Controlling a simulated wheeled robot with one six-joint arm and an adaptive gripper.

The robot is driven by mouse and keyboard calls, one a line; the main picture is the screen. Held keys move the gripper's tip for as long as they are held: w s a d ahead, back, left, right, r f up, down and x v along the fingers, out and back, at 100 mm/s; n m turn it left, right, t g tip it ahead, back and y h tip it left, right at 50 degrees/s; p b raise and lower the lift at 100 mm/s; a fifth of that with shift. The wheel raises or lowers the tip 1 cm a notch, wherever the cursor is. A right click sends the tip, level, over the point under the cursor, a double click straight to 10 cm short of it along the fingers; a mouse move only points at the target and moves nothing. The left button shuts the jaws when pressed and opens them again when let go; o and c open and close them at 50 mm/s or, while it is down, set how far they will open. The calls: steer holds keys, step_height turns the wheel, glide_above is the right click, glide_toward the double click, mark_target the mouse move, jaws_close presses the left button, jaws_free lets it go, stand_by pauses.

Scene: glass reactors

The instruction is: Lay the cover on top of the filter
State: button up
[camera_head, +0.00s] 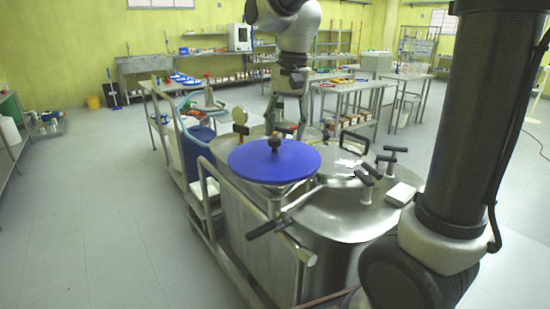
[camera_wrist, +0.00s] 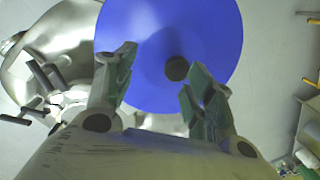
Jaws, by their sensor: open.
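The cover is a wide blue disc (camera_head: 262,165) with a dark knob (camera_head: 274,144) at its centre. It looks nearly level over the steel filter (camera_head: 240,217), whose top it mostly hides. I cannot tell whether its whole rim rests there. My gripper (camera_head: 288,126) points down behind the cover in the head view. In the wrist view my gripper (camera_wrist: 160,75) has its fingers apart. The blue cover (camera_wrist: 150,35) lies beyond the fingers, and the knob (camera_wrist: 176,68) appears between them, nearer the right finger, with no grip on it.
Black-handled clamps (camera_head: 367,178) and a curved handle (camera_head: 354,142) stand up on the steel top. A gauge (camera_head: 240,118) rises behind the cover. A rail (camera_head: 224,204) runs along the left side. Shelves and benches (camera_head: 345,90) stand farther back. The floor (camera_head: 90,220) at left is clear.

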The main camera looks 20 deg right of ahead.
mark_target(275, 139)
steer(key=r+m, duration=0.1)
steer(key=w+a+r+m, duration=0.1)
steer(key=m, duration=0.1)
steer(key=w+r+m, duration=0.1)
steer(key=shift+w+a+m, duration=0.1)
steer(key=shift+a+m, duration=0.15)
steer(key=shift+m, duration=0.15)
steer(key=shift+s+r+m, duration=0.2)
steer(key=shift+s+m, duration=0.05)
steer(key=shift+m, duration=0.65)
steer(key=shift+s+f+m, duration=0.1)
steer(key=shift+s+m, duration=0.1)
steer(key=shift+m, duration=0.6)
steer(key=f, duration=0.5)
steer(key=a+f, duration=0.1)
steer(key=f, duration=0.1)
steer(key=shift+s+f, duration=0.1)
steer(key=shift+f, duration=0.25)
jaws_close()
